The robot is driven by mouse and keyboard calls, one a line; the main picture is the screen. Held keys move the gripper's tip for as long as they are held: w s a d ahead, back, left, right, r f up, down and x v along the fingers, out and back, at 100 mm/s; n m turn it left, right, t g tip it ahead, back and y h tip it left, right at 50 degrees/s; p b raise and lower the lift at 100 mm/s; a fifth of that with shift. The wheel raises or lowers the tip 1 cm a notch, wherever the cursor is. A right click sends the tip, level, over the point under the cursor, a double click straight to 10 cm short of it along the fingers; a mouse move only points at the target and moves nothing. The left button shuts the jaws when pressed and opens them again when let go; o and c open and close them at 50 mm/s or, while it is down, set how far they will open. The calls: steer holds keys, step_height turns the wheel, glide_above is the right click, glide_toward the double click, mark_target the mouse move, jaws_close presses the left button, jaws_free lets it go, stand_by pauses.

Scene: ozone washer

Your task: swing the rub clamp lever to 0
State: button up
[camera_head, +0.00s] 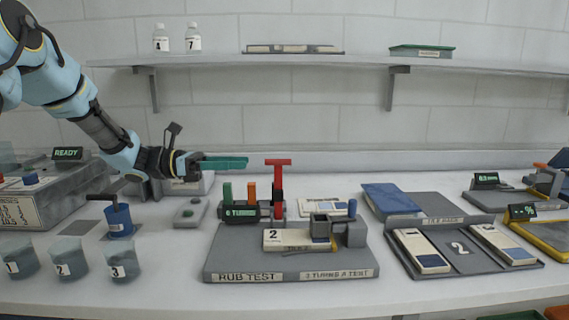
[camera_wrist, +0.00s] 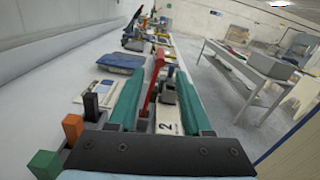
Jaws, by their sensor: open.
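The rub test base (camera_head: 225,262) is a grey board with a panel marked 2 (camera_head: 285,240) on it. A red upright lever with a crossbar (camera_head: 278,163) stands at its back, beside a small green display (camera_head: 240,212). I cannot tell which part is the clamp lever. My gripper (camera_head: 244,162) is open and empty, its green fingers level, just left of the red crossbar. In the wrist view the red lever (camera_wrist: 154,80) shows between the open fingers (camera_wrist: 160,92), apparently beyond them.
Green (camera_head: 227,193) and orange (camera_head: 251,192) upright pieces stand left of the red lever. Numbered cups (camera_head: 70,260) and a blue container (camera_head: 118,220) are at left. A grey tray (camera_head: 462,262) with panels lies right. The table front is clear.

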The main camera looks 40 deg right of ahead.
mark_target(282, 162)
steer(key=p+x, duration=0.2)
steer(key=x, duration=0.7)
steer(key=shift+s+r+p, duration=0.15)
steer(key=shift+p, duration=0.25)
steer(key=shift+s+d, duration=0.4)
steer(key=shift+d, duration=0.2)
steer(key=shift+c, duration=0.2)
jaws_close()
